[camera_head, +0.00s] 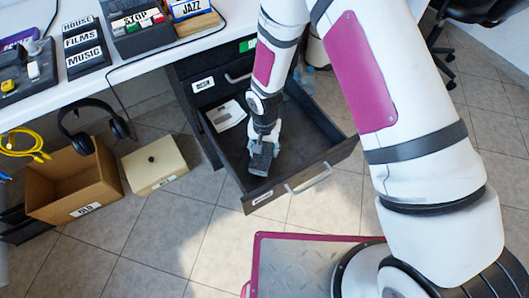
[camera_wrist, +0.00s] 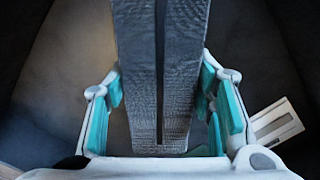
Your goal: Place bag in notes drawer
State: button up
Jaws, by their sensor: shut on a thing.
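The bag (camera_head: 260,160) is a dark grey, narrow item with a textured surface. In the wrist view the bag (camera_wrist: 138,70) runs lengthwise between the teal finger pads. My gripper (camera_head: 265,138) is shut on it inside the open lower drawer (camera_head: 323,162) of the black desk unit. My gripper also shows in the wrist view (camera_wrist: 163,118). The drawer's front label is too small to read. The bag is low over the drawer floor; I cannot tell whether it touches.
A white flat item (camera_head: 226,115) lies in the drawer's back left. A shut drawer (camera_head: 212,83) is above. A cardboard box (camera_head: 73,183) with headphones (camera_head: 85,118) over it and a cream box (camera_head: 153,163) stand left on the tiled floor. The desk (camera_head: 140,65) overhangs behind.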

jog(key=shift+f, duration=1.15)
jog(key=shift+b, duration=0.3)
jog(key=shift+f, duration=0.15)
jog(key=o, duration=1.4)
notch_tip(320, 180, up, 12)
jog(key=p, duration=0.4)
jog(key=shift+r, duration=0.2)
